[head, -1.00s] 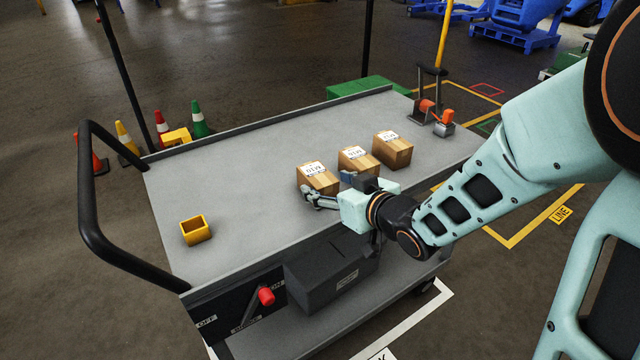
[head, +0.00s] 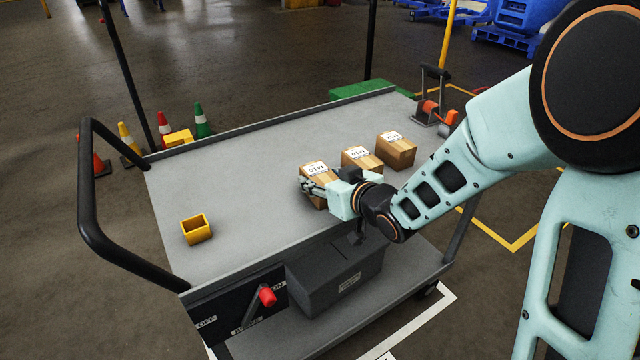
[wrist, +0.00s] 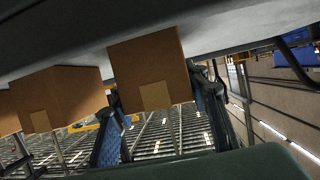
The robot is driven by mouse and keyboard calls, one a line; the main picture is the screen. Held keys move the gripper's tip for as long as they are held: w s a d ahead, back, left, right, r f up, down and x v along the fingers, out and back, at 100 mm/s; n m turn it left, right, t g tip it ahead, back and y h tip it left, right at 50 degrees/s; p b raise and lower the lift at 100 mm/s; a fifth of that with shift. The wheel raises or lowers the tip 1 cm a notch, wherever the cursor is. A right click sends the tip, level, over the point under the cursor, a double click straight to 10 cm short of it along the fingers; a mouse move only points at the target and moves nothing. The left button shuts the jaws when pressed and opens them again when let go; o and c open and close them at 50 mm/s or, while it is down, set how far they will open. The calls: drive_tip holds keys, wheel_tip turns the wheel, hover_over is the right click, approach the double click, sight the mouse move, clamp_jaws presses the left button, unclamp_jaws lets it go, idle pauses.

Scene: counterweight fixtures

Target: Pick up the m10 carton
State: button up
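Three brown cartons stand in a row on the grey cart top. The leftmost carton (head: 314,169) has a white label that seems to read M10 upside down. My gripper (head: 318,188) is at this carton's near side in the head view, hiding its lower front. In the wrist view the carton (wrist: 148,68) stands between my two open fingers, one along each side. I see no clear grip on it. The middle carton (head: 358,158) is just to the right, partly behind my gripper. The right carton (head: 396,148) stands farther back.
The cart top (head: 250,180) is clear to the left, apart from a yellow open box (head: 196,229). A black handle (head: 84,190) rises at the cart's left end. A clamp-like device with orange parts (head: 436,112) stands at the far right corner. Cones stand behind the cart.

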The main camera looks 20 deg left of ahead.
drive_tip(key=shift+r, duration=0.1)
drive_tip(key=c, duration=0.7)
